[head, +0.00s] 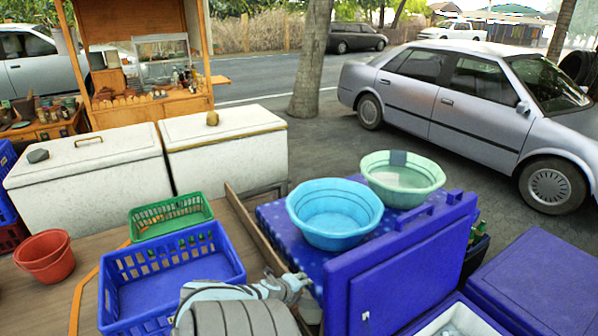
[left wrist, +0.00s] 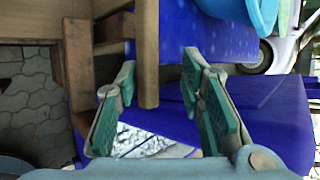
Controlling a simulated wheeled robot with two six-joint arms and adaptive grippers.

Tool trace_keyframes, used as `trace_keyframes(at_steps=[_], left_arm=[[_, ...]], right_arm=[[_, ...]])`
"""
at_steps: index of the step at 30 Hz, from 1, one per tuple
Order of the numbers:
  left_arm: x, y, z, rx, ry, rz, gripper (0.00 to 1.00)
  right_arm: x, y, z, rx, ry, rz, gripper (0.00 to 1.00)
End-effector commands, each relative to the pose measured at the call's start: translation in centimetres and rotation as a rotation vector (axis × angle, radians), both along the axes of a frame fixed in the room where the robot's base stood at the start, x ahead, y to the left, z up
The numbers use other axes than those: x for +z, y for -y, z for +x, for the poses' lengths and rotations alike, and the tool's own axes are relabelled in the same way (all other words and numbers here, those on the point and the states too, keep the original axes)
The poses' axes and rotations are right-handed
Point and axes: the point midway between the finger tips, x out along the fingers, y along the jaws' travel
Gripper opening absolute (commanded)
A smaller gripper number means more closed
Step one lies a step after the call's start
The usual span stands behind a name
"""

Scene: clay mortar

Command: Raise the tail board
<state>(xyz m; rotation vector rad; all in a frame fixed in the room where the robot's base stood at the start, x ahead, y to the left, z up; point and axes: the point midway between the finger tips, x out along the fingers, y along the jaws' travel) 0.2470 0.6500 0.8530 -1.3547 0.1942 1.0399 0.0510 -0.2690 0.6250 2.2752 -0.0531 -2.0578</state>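A long narrow wooden board (head: 250,228) stands on edge along the right side of a brown wooden deck (head: 62,292); I take it for the tail board. My left gripper (head: 298,285) is near the board's near end, beside the blue covered table. In the left wrist view its two green-padded fingers (left wrist: 162,105) are spread apart and empty. The end of a wooden bar (left wrist: 147,60) reaches down toward the gap between them, and I cannot tell whether it touches. The board's lower edge is hidden behind my arm. My right gripper is in neither view.
A blue basin (head: 334,215) and a green basin (head: 402,180) stand on the blue dotted tabletop (head: 275,222). An upright blue panel (head: 400,268) is right of my gripper. A blue crate (head: 170,280), green basket (head: 170,216) and red bucket (head: 43,257) are on the left.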

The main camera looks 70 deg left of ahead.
Motion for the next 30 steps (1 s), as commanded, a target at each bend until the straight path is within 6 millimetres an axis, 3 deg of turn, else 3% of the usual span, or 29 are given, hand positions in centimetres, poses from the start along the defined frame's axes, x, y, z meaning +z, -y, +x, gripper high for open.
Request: trace_keyframes(at_steps=[8, 18, 30], left_arm=[[1.9, 1.5, -1.7, -0.009, -0.006, 0.001, 0.33], [7.0, 5.1, -6.1, -0.008, -0.008, 0.006, 0.33], [7.9, 5.9, -6.8, -0.002, 0.002, -0.001, 0.33]], right_arm=[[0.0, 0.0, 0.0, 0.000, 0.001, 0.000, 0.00], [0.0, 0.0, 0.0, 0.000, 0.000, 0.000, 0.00], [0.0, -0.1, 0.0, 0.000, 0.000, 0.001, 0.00]])
